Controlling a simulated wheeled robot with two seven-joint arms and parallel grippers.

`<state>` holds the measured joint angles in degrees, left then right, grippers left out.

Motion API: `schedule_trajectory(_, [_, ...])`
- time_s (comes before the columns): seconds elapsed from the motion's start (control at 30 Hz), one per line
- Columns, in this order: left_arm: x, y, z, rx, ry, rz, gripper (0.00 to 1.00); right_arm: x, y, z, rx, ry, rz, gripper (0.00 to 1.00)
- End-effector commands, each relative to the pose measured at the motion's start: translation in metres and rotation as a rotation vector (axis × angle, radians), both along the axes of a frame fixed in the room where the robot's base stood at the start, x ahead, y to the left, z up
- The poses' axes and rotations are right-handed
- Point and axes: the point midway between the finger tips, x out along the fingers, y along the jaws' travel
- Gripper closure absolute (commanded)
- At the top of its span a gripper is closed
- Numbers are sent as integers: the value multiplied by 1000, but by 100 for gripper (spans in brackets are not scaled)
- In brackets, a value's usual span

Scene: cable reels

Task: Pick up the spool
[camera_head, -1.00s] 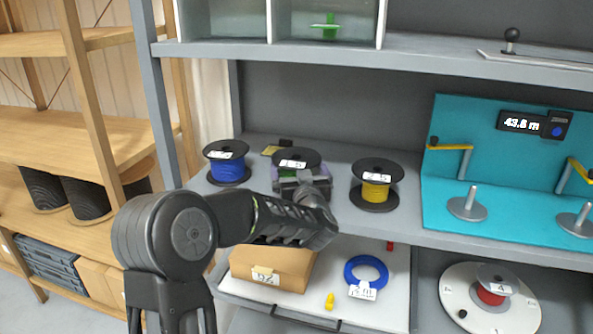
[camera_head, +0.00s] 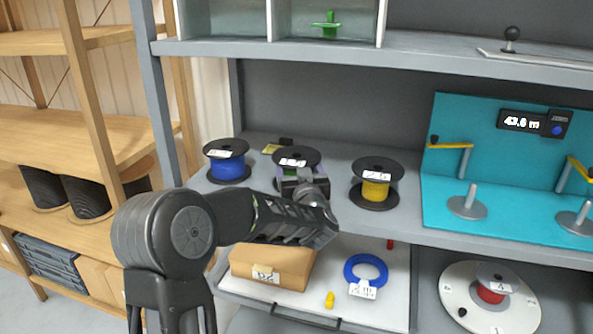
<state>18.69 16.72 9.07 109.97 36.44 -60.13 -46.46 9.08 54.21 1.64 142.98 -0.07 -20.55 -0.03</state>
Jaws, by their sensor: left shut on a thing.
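My left arm comes in from the lower left. My right gripper is out of view.
A teal stand (camera_head: 510,165) with pegs and a display is on the right. Below are a cardboard box (camera_head: 272,265), a blue ring (camera_head: 365,272) and a white disc (camera_head: 460,295) with a red reel (camera_head: 490,292). An upper shelf (camera_head: 430,58) overhangs the row.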

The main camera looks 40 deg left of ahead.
Motion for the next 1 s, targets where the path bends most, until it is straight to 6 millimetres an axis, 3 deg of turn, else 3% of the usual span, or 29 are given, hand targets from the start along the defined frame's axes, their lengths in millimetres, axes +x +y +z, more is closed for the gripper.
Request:
schedule_trajectory(0.7, [0, 0, 0, 1, 1, -1, 96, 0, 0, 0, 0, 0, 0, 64])
schedule_trajectory(1.0, [0, 0, 5, 3, -4, 0, 97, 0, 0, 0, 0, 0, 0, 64])
